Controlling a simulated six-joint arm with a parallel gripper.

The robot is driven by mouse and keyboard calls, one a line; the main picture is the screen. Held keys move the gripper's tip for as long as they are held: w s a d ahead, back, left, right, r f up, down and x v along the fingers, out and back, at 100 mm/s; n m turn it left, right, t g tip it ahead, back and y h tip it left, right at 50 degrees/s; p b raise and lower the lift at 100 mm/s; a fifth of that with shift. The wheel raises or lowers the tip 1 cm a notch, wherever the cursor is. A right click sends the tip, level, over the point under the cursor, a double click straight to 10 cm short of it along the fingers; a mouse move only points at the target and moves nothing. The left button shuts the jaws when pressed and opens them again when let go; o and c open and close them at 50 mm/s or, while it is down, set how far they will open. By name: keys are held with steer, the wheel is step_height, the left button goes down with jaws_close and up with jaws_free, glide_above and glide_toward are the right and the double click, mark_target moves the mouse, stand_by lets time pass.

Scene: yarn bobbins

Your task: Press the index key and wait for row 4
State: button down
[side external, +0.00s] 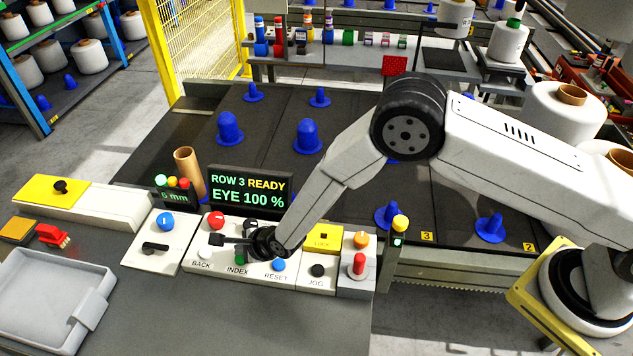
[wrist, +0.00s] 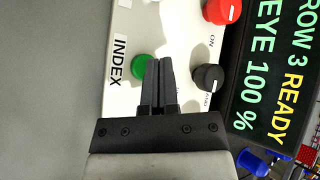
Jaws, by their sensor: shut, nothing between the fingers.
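The green index key (wrist: 141,66) shows in the wrist view beside the printed word INDEX on the white control panel (wrist: 122,20). My gripper (wrist: 158,62) is shut and empty, its fingertips over the panel just right of the green key in that view. In the side view my gripper (side external: 216,240) reaches over the panel above the INDEX label (side external: 237,271) and hides most of the key. I cannot tell whether the fingertips touch the panel. The display (side external: 249,189) reads ROW 3 READY, EYE 100 %.
A red knob (side external: 216,221), a white BACK button (side external: 204,252) and a blue RESET button (side external: 279,264) are close to my gripper. A black knob (wrist: 208,77) sits right of the fingers in the wrist view. A grey tray (side external: 50,300) stands at the left.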

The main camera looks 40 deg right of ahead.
steer(key=shift+f, duration=1)
stand_by(1.3)
steer(key=shift+r, duration=0.95)
steer(key=shift+r, duration=2.55)
stand_by(2.0)
